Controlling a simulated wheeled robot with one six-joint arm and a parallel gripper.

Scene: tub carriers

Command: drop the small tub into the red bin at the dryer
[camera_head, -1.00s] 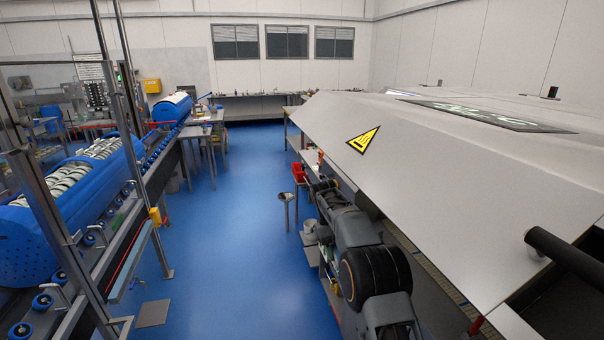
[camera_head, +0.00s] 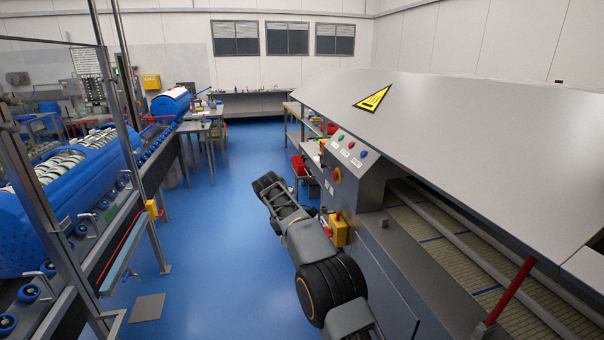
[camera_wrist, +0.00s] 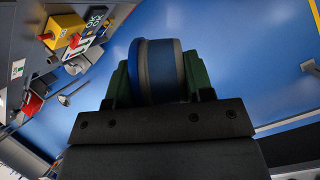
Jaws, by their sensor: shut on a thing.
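The small tub (camera_wrist: 163,72), round with a blue and dark grey side, is held on its side between the green fingers of my gripper (camera_wrist: 157,78) in the wrist view. My gripper is shut on it, above the blue floor. In the head view my arm reaches forward over the aisle, left of the dryer (camera_head: 440,150); the tub cannot be made out there. A red bin (camera_head: 299,166) stands by the dryer's far end, beyond my arm and partly hidden. A red shape, likely this bin, shows at the left of the wrist view (camera_wrist: 33,103), apart from the tub.
The dryer's control panel (camera_head: 349,150) and a yellow box (camera_head: 338,230) are close to the right of my arm. A blue machine with rollers (camera_head: 60,200) lines the left. The blue floor aisle (camera_head: 220,210) between is clear.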

